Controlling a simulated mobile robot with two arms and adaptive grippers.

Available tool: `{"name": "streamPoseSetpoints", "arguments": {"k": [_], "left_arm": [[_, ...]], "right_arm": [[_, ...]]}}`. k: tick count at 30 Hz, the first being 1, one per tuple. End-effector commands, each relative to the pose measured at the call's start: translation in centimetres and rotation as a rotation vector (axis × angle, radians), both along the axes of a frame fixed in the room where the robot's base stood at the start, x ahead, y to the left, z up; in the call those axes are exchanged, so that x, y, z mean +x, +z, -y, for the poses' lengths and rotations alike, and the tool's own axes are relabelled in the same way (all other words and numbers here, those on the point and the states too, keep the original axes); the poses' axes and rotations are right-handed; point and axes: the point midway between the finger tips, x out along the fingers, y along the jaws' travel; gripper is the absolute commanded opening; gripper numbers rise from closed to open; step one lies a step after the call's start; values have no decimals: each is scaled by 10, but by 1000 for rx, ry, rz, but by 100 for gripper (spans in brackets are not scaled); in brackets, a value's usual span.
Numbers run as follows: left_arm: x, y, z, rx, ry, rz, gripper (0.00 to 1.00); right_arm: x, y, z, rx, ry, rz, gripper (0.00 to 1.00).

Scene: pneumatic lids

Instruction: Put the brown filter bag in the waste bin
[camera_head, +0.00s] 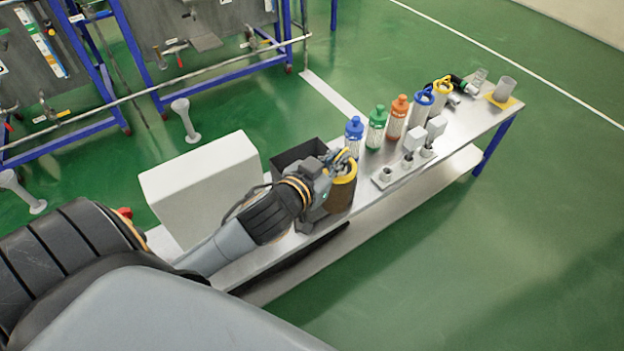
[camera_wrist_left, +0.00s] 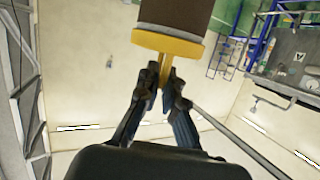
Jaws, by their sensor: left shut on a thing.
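The brown filter bag (camera_head: 341,195) has a yellow rim and hangs upright at the bench's near edge in the head view. My left gripper (camera_head: 345,160) is shut on its yellow rim. In the left wrist view, the left fingertips (camera_wrist_left: 165,78) pinch a yellow tab on the rim, and the brown body (camera_wrist_left: 176,14) is cut off by the top edge. A dark open-topped box, which looks like the waste bin (camera_head: 287,163), stands just left of and behind the bag, partly hidden by my left arm. The bag appears outside it. My right gripper is not in view.
A large white box (camera_head: 200,185) stands left of the bin. Along the metal bench (camera_head: 478,118) to the right stand blue (camera_head: 354,134), green (camera_head: 376,128) and orange-topped (camera_head: 397,117) bottles, a blue-rimmed bag (camera_head: 422,105) and a plate with small fittings (camera_head: 404,168).

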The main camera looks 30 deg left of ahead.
Motion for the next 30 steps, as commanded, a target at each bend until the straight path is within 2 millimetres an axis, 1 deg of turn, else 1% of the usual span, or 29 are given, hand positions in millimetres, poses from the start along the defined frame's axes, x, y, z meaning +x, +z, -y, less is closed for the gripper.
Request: {"name": "streamPoseSetpoints", "arguments": {"k": [1, 6, 10, 13, 17, 20, 23, 30], "left_arm": [[1, -5, -8, -1, 5, 4, 0], [4, -24, -35, -9, 16, 14, 0], [4, -36, -56, -14, 26, 21, 0], [3, -42, -68, -17, 31, 27, 0], [6, -46, -77, -19, 34, 32, 0], [16, -51, -84, -19, 35, 33, 0], [30, -58, -93, -17, 36, 33, 0], [69, -79, -118, -18, 37, 32, 0]], "right_arm": [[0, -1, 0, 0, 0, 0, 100], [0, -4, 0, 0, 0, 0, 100], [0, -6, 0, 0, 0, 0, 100], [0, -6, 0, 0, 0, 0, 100], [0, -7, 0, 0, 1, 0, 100], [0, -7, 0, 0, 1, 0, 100], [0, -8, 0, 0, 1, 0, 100], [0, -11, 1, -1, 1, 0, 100]]}}
